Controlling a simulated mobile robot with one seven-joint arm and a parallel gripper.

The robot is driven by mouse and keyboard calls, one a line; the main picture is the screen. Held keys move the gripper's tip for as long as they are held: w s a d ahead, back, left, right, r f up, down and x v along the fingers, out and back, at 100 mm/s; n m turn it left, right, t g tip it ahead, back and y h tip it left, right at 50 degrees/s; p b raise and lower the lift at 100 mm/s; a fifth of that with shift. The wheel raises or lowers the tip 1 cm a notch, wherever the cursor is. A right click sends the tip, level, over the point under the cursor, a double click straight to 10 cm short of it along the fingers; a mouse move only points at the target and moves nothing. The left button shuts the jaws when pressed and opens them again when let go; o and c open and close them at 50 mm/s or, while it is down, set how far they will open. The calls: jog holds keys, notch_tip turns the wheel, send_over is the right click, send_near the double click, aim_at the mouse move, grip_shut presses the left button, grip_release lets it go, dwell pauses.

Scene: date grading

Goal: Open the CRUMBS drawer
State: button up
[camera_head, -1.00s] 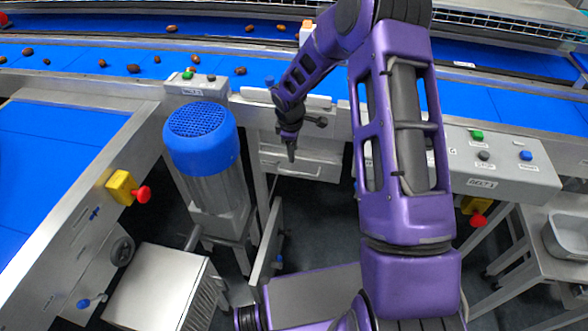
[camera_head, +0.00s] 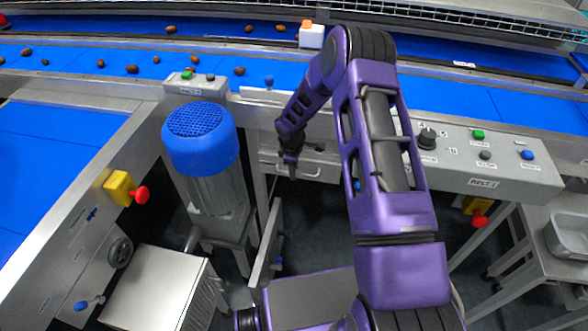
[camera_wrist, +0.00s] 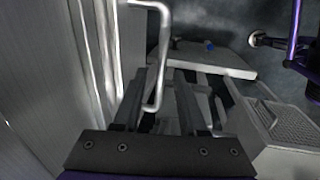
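The drawer (camera_head: 326,171) is a grey metal front under the belt frame in the head view. No label on it can be read. Its pale bar handle (camera_head: 309,174) is partly behind my gripper (camera_head: 292,174), which points downward there. In the wrist view the handle (camera_wrist: 161,62) is a bent bar beside the metal front at left. Its near end lies between the two dark fingers of my gripper (camera_wrist: 160,95). The fingers are apart, with a gap around the bar; I see no clear contact. The drawer looks shut.
A blue-capped motor (camera_head: 200,150) stands left of the drawer. A control panel (camera_head: 480,165) with buttons and a knob is at right. A grey metal box (camera_head: 155,290) stands at front left. Dark floor is open below the drawer.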

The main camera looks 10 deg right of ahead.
grip_shut()
dwell(1.2)
